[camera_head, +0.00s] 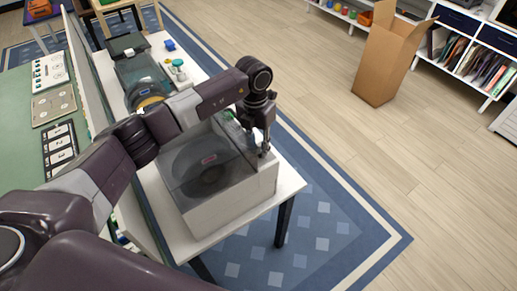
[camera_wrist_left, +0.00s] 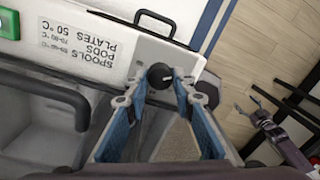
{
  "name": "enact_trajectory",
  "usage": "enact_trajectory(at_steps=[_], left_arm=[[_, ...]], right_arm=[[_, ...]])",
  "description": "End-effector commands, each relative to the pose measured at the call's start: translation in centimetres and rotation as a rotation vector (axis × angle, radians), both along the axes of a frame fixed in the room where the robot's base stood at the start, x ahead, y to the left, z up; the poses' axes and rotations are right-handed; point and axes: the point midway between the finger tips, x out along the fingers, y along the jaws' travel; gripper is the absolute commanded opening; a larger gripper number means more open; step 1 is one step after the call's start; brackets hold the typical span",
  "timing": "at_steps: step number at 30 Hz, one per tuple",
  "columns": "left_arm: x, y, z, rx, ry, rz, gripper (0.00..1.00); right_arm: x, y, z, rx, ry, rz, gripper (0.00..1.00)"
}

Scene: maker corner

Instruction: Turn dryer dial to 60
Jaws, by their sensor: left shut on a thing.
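The dryer (camera_head: 228,195) is a pale box with a clear, smoky lid and a dark round thing inside. In the left wrist view its front panel (camera_wrist_left: 60,40) carries a printed label, upside down, with temperatures including "PLATES 50 °C". The black round dial (camera_wrist_left: 158,76) sits on this panel with a small pale mark at its right side. My left gripper (camera_wrist_left: 160,84) has its blue fingers on both sides of the dial, shut on it. In the head view the left gripper (camera_head: 264,150) is at the dryer's right edge; the dial is hidden there.
The dryer stands on a white table (camera_head: 215,235). A green button (camera_wrist_left: 8,22) and a dark handle (camera_wrist_left: 145,22) are near the dial. Another machine (camera_head: 145,85) stands behind. A cardboard box (camera_head: 385,62) is on the open floor. A gripper-like part shows small in the wrist view.

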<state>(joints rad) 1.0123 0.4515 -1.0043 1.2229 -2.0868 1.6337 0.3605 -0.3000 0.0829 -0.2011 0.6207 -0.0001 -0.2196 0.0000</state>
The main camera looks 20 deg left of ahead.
Motion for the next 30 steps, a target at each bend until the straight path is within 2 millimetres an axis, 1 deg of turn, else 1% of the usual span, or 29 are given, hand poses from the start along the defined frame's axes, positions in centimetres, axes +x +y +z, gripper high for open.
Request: enact_trajectory(at_steps=[1, 8, 15, 24, 30], left_arm=[[0.2, 0.1, -0.3, 0.001, -0.004, -0.026, 0.0], [0.2, 0.1, -0.6, 0.003, -0.006, -0.211, 0.0], [0.3, 0.1, -0.5, 0.001, -0.005, -0.441, 0.0], [0.3, 0.0, -0.4, 0.001, -0.005, -0.726, 0.0], [0.4, 0.0, -0.3, 0.002, -0.005, -0.915, 0.0]], right_arm=[[0.0, 0.0, -1.0, 0.0, 0.0, 0.0, 0.67], [0.0, 0.0, -4.1, 0.0, 0.0, -0.001, 0.67], [0.0, 0.0, -7.3, -0.001, 0.0, -0.002, 0.67], [0.0, 0.2, -10.6, 0.002, 0.0, -0.004, 0.67], [0.0, 0.5, -12.4, 0.005, 0.001, -0.004, 0.67]])
